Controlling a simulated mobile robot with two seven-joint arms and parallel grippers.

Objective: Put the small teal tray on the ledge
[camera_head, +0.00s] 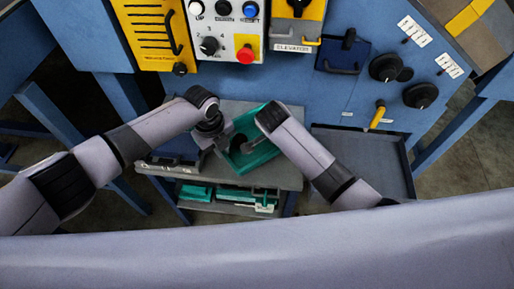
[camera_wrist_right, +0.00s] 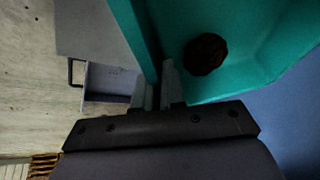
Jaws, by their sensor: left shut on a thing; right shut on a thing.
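A teal tray (camera_head: 262,153) is between my two grippers, over a grey stand top in the head view. It is tilted and partly covered by my arms. In the right wrist view the tray (camera_wrist_right: 250,40) fills the upper right, with a dark round lump (camera_wrist_right: 205,53) inside. My left gripper (camera_head: 224,147) is shut on the tray's left side. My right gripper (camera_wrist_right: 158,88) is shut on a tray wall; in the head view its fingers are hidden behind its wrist. Which surface is the ledge, I cannot tell.
The grey stand (camera_head: 285,177) has a dark blue tray (camera_head: 172,153) at its left. More teal pieces (camera_head: 232,195) lie on its lower shelf. A blue machine panel (camera_head: 300,80) with knobs, a red button (camera_head: 245,55) and a yellow handle (camera_head: 377,115) rises behind. A grey recessed surface (camera_head: 355,150) is at the right.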

